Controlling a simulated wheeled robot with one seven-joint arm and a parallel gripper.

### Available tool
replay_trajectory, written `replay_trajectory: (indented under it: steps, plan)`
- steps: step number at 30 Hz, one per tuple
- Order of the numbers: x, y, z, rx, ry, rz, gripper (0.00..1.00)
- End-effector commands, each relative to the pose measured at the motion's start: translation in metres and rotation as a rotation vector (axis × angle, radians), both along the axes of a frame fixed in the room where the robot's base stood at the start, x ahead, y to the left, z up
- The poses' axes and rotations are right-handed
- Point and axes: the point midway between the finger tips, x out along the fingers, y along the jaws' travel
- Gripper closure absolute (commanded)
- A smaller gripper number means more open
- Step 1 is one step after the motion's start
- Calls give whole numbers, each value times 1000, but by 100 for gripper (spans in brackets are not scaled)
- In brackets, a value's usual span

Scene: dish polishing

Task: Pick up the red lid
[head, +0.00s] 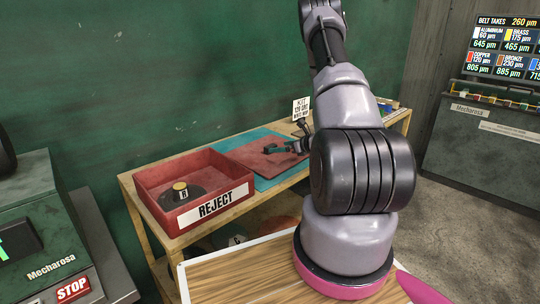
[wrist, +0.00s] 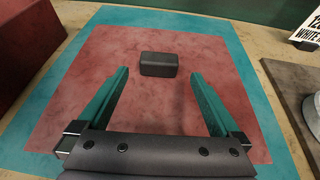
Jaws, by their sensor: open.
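The red lid (wrist: 100,60) is a flat, worn red square with a dark block-shaped handle (wrist: 158,65) on top. It lies on a teal mat (wrist: 275,140). In the head view the lid (head: 250,150) is on the wooden bench, right of the red reject box, partly covered by my arm and gripper. My gripper (wrist: 158,74) is open and empty, with teal fingers pointing down over the lid. In the wrist view the handle appears between the fingertips, with a gap on both sides. My gripper (head: 284,147) also shows in the head view. The exact height above the handle is unclear.
The red box marked REJECT (head: 228,200) holds a black disc with a yellow-topped piece marked R (head: 181,190). A white card (head: 301,107) stands behind the lid. A grey slab (wrist: 295,85) with a pale round object lies to the right. A green wall runs behind the bench.

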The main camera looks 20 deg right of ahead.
Motion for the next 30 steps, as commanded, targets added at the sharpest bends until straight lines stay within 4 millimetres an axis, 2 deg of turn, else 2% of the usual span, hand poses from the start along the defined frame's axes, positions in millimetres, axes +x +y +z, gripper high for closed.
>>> replay_trajectory:
  steps: [5,12,20,21,23,27,28,30]
  plan:
    - [12,7,-3,0,-1,4,0]
    - [42,19,-14,-1,-1,3,0]
    - [46,20,-15,0,0,1,0]
    - [46,20,-15,0,0,1,15]
    - [46,20,-15,0,-1,1,38]
    - [46,20,-15,0,-1,1,92]
    - [46,20,-15,0,-1,1,100]
    - [46,20,-14,0,-2,0,100]
